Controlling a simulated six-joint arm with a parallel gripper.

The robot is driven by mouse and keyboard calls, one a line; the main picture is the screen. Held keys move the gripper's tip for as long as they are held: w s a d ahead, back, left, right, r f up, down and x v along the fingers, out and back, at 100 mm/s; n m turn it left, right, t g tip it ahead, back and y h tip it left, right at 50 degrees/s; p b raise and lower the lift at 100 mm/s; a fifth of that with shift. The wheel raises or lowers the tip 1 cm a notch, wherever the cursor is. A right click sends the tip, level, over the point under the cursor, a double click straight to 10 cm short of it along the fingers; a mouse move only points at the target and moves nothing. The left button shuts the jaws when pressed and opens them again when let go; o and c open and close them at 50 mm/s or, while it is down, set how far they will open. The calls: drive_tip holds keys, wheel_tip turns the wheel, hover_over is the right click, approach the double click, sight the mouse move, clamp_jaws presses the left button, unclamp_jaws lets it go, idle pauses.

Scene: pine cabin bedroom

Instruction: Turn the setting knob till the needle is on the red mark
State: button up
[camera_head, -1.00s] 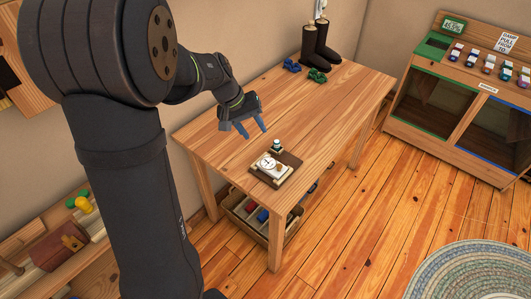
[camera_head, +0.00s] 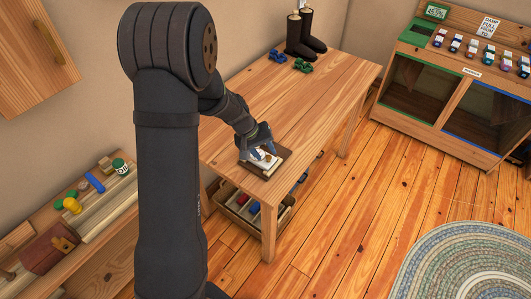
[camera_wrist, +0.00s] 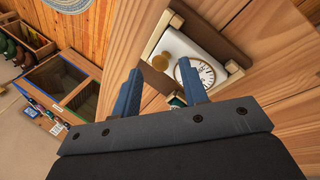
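The device is a small white unit with a round dial in a wooden tray (camera_head: 270,172) near the table's front edge. In the wrist view its white body (camera_wrist: 177,45) and dial (camera_wrist: 207,72) show, the dial partly behind the right finger. A small teal part (camera_wrist: 176,100), possibly the setting knob, shows between the fingers near the right one and is mostly hidden. I cannot make out the needle's reading or the red mark. My gripper (camera_wrist: 160,68) is open, its two fingers apart, at the device; it also covers part of it in the head view (camera_head: 259,148).
The wooden table (camera_head: 310,95) is clear in the middle. Boots (camera_head: 304,38) and blue and green small items stand at its far end. A crate (camera_head: 240,212) sits under the table. A shelf with coloured objects (camera_head: 90,190) is at the left.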

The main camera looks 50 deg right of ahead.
drive_tip(key=shift+s+d+f, duration=0.2)
drive_tip(key=shift+f, duration=0.45)
clamp_jaws()
